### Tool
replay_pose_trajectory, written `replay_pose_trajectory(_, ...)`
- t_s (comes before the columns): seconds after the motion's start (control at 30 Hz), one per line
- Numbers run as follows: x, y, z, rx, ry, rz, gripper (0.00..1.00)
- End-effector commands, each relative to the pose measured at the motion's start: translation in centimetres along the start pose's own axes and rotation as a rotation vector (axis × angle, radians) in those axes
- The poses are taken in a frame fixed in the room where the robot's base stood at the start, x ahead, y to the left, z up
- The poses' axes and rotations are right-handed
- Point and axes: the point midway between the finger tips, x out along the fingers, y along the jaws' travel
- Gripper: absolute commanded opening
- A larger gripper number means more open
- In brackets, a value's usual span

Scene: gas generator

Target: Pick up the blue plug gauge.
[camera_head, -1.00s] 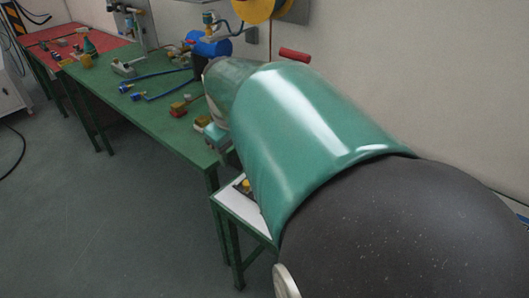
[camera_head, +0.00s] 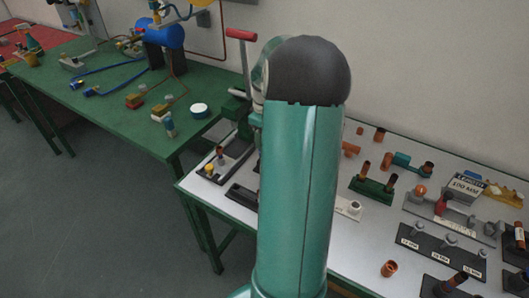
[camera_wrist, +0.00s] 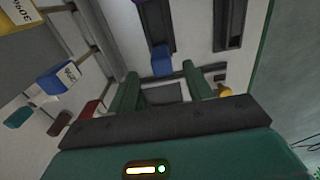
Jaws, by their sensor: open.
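In the wrist view a small blue piece (camera_wrist: 162,62), likely the blue plug gauge, sits near a dark holder, in line with the gap between my fingers. My gripper (camera_wrist: 161,75) is open, with a green finger on each side of this gap. The piece appears beyond the fingertips; I cannot tell the exact distance. A second blue piece with a white labelled face (camera_wrist: 57,79) lies to the left. In the head view my own arm hides the gripper, and I cannot make out the blue piece there.
A yellow knob (camera_wrist: 222,91) is close to the right finger.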

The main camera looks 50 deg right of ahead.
Motion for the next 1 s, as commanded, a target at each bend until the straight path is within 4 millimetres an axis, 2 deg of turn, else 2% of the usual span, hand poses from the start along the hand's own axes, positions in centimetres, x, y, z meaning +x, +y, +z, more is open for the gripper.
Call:
replay_pose_trajectory(0.03,0.7,-0.1,0.0,-0.001,-0.001,-0.002,0.51)
replay_pose_trajectory(0.27,2.6,-0.1,0.1,-0.001,0.000,-0.003,0.51)
replay_pose_trajectory(0.53,6.4,-0.2,0.2,-0.002,0.000,-0.002,0.51)
replay_pose_trajectory(0.8,6.8,-0.2,0.2,-0.001,0.001,0.000,0.51)
replay_pose_trajectory(0.83,6.8,-0.2,0.2,-0.001,0.001,0.000,0.49)
replay_pose_trajectory(1.0,6.8,-0.2,0.2,-0.001,0.001,0.000,0.16)
